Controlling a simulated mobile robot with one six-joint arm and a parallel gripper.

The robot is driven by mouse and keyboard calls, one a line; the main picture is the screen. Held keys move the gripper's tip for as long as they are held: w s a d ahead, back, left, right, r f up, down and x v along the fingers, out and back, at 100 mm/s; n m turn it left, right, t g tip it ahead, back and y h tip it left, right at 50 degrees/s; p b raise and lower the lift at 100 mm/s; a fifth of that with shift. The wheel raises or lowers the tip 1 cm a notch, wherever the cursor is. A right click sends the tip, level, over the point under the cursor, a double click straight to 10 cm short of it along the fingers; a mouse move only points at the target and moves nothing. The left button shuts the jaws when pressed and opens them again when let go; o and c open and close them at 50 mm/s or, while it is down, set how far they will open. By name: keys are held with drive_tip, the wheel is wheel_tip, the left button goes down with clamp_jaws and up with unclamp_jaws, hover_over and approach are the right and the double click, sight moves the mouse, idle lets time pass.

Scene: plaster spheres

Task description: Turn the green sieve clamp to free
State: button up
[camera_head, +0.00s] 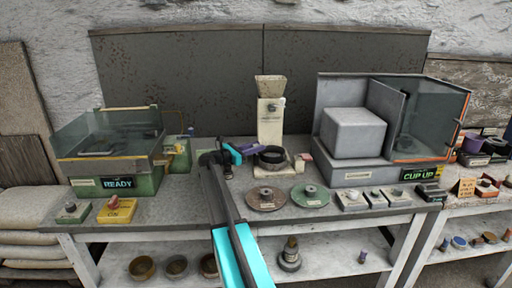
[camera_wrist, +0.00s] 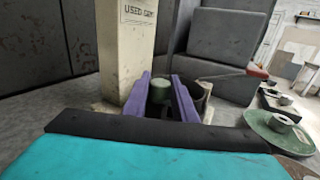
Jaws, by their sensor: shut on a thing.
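The green clamp (camera_wrist: 160,90) shows in the wrist view as a small green knob at the foot of the cream column. My gripper (camera_wrist: 168,100) has its purple fingers on both sides of it, shut on it. In the head view my gripper (camera_head: 250,148) reaches to the left of the column's base, and I cannot make out the clamp there. The cream sieve machine (camera_head: 270,122) has a hopper on top and a dark round sieve (camera_head: 271,157) low in front. The clamp's turn position is not clear.
A brown disc (camera_head: 265,198) and a green disc (camera_head: 310,196) lie in front on the bench. A glass-walled tank marked READY (camera_head: 117,183) stands left, a grey cabinet marked CUP UP (camera_head: 420,174) right. Small switch blocks (camera_head: 352,199) line the right front edge.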

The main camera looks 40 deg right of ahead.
drive_tip(key=shift+m+g, duration=0.4)
drive_tip(key=shift+g, duration=0.1)
drive_tip(key=o, duration=1)
drive_tip(key=shift+o, duration=0.2)
drive_tip(key=b+v, duration=0.1)
drive_tip(key=v, duration=0.6)
drive_tip(key=shift+a, duration=0.25)
drive_tip(key=shift+r, duration=0.1)
